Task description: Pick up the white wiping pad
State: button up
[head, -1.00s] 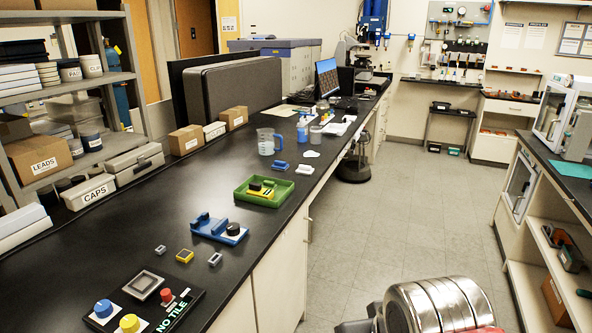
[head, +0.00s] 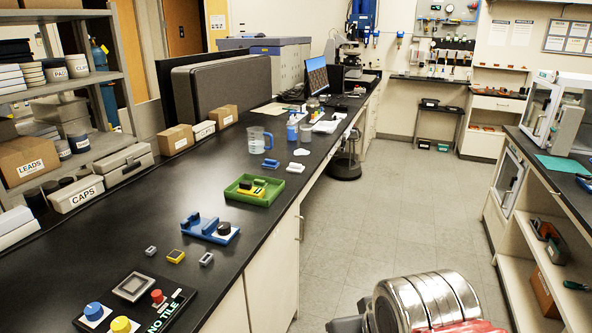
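A small white block (head: 295,167) lies on the black bench near its front edge, to the right of a similar blue block (head: 270,163). It looks like the white wiping pad, but it is small at this distance. A flat white piece (head: 301,152) lies just behind it, and I cannot tell for sure which of the two is the pad. Nothing touches the white block. My gripper is not in view. Only a metal-banded part of my arm shows at the bottom, far from the block.
Behind the block stand a clear jug (head: 258,140) and blue-capped bottles (head: 292,131). Nearer are a green tray (head: 238,192), a blue fixture (head: 208,228) and a button panel (head: 165,312).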

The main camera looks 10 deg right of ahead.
aim_at(297, 168)
jog(key=z, duration=1)
jog(key=i, duration=2.7)
